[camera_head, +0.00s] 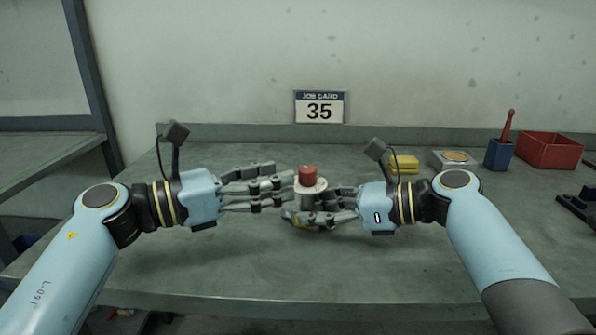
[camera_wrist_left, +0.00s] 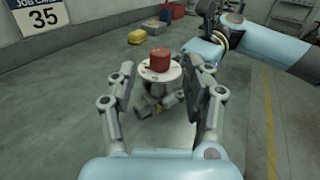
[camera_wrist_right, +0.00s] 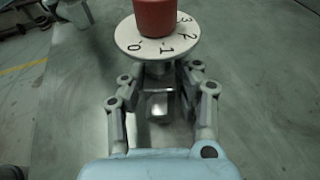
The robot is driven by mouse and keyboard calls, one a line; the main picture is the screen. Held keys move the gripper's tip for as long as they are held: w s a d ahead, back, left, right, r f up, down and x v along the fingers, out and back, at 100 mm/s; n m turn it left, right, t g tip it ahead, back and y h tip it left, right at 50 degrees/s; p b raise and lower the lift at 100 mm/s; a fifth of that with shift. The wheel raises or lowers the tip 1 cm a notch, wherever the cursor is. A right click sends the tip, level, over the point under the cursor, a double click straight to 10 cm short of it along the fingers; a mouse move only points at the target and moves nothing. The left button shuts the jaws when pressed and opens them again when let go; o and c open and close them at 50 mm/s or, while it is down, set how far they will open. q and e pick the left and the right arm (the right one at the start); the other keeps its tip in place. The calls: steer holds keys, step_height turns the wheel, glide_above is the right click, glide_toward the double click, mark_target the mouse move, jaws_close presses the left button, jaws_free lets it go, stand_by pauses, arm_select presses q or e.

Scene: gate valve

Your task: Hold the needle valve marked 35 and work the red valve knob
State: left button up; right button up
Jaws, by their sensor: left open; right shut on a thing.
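The needle valve (camera_head: 309,198) has a grey metal body and a pale round dial (camera_wrist_right: 155,48) with numbers on it. The red valve knob (camera_head: 308,176) sits on top, upright; it also shows in the left wrist view (camera_wrist_left: 160,59) and the right wrist view (camera_wrist_right: 157,16). My right gripper (camera_head: 322,207) is shut on the valve body below the dial, from the right. My left gripper (camera_head: 284,188) is open and empty, its fingers pointing at the knob from the left. A job card (camera_head: 319,107) on the wall reads 35. No 35 shows on the valve itself.
The grey bench (camera_head: 250,270) is clear in front. At its back right are a yellow block (camera_head: 404,164), a silver tray with a yellow disc (camera_head: 455,159), a blue cup with a red tool (camera_head: 499,154) and a red bin (camera_head: 550,151). A dark object (camera_head: 577,203) lies at the right edge.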

mark_target(301, 169)
arm_select(q)
steer(key=x, duration=0.5)
steer(key=shift+w+d, duration=0.1)
steer(key=shift+d, duration=0.15)
